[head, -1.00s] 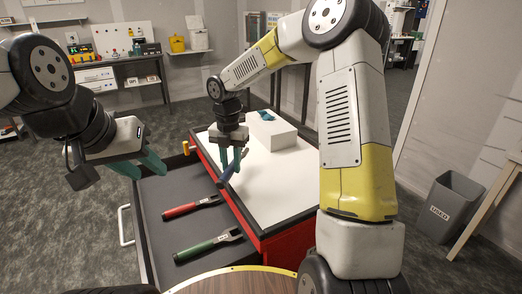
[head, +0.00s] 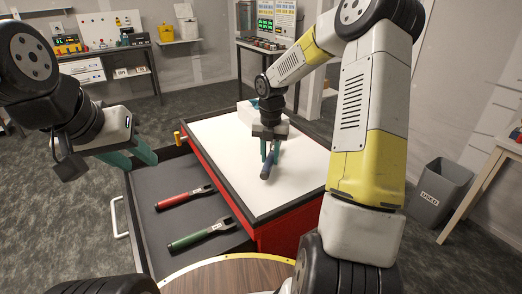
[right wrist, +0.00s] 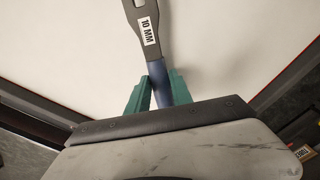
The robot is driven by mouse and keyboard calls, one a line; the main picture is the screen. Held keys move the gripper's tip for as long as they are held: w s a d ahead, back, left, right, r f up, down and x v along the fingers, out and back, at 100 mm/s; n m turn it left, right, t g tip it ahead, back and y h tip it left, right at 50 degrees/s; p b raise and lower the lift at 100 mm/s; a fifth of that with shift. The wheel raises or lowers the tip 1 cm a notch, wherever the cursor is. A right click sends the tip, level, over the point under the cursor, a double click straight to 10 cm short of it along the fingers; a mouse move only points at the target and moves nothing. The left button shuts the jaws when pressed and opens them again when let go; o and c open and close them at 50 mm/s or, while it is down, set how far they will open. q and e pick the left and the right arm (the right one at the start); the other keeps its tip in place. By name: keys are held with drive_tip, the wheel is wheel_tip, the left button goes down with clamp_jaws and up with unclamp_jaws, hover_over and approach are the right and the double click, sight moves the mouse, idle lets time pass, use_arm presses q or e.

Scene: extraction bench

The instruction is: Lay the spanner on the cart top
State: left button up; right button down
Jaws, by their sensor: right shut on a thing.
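In the right wrist view the green fingers (right wrist: 157,92) close around the handle, and the dark spanner shaft (right wrist: 145,30) extends away over the white surface. I cannot tell whether the spanner touches the top. My left gripper (head: 143,162) is open and empty, above the drawer's far left part.
The cart's dark drawer (head: 150,240) is pulled out on the left, holding a red-handled spanner (head: 178,199) and a green-handled one (head: 192,239). The cart top's near part is clear.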

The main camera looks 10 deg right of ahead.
drive_tip(key=shift+f, duration=0.55)
drive_tip(key=shift+f, duration=0.1)
drive_tip(key=c, duration=1.1)
unclamp_jaws()
drive_tip(key=shift+c, duration=0.2)
